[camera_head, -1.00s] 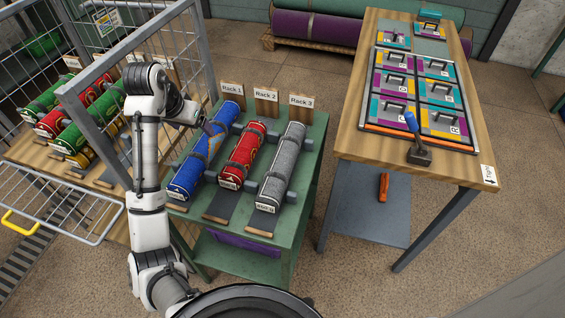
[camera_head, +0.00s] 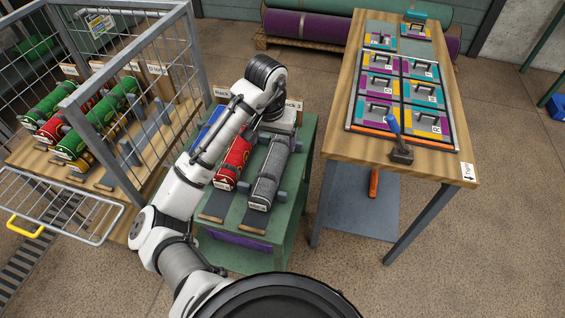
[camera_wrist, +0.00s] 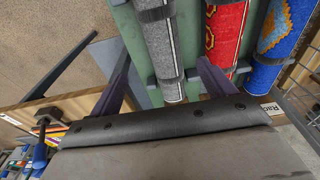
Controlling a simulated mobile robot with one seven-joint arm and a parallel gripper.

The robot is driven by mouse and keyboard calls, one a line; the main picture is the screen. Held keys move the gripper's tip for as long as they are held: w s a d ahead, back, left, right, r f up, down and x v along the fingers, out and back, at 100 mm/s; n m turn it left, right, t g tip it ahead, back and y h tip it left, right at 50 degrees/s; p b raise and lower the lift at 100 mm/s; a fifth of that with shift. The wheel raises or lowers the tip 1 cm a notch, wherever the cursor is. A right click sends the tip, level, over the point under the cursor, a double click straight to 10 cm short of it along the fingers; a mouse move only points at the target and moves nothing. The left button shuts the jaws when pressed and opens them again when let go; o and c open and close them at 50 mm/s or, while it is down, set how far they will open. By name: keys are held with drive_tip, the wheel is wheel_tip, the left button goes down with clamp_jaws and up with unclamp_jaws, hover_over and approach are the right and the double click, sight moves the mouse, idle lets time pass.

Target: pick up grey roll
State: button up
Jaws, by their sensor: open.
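The grey roll (camera_head: 268,178) lies lengthwise on the green table, the rightmost of the rolls there in the head view. My gripper (camera_wrist: 166,68) is open and empty, with one dark finger on each side of the grey roll in the picture. Its height above the roll is hard to tell. In the head view my wrist covers the roll's far end, and the fingers are hidden.
The red roll (camera_head: 232,160) lies just left of the grey one, close to one finger in the wrist view. The blue roll (camera_wrist: 281,30) lies beyond it. A wire cage (camera_head: 88,62) stands left. A wooden table (camera_head: 343,146) with panels stands right.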

sight(273, 158)
drive_tip(key=f, duration=0.5)
drive_tip(key=w+f, duration=0.1)
drive_tip(key=f, duration=0.1)
drive_tip(key=shift+d+f, duration=0.1)
drive_tip(key=shift+f, duration=0.05)
drive_tip(key=f, duration=0.2)
drive_tip(key=w+f+p, duration=0.1)
drive_tip(key=f, duration=0.1)
drive_tip(key=shift+w+f, duration=0.1)
drive_tip(key=shift+f, duration=0.5)
drive_tip(key=shift+r, duration=0.1)
drive_tip(key=c, duration=1.4)
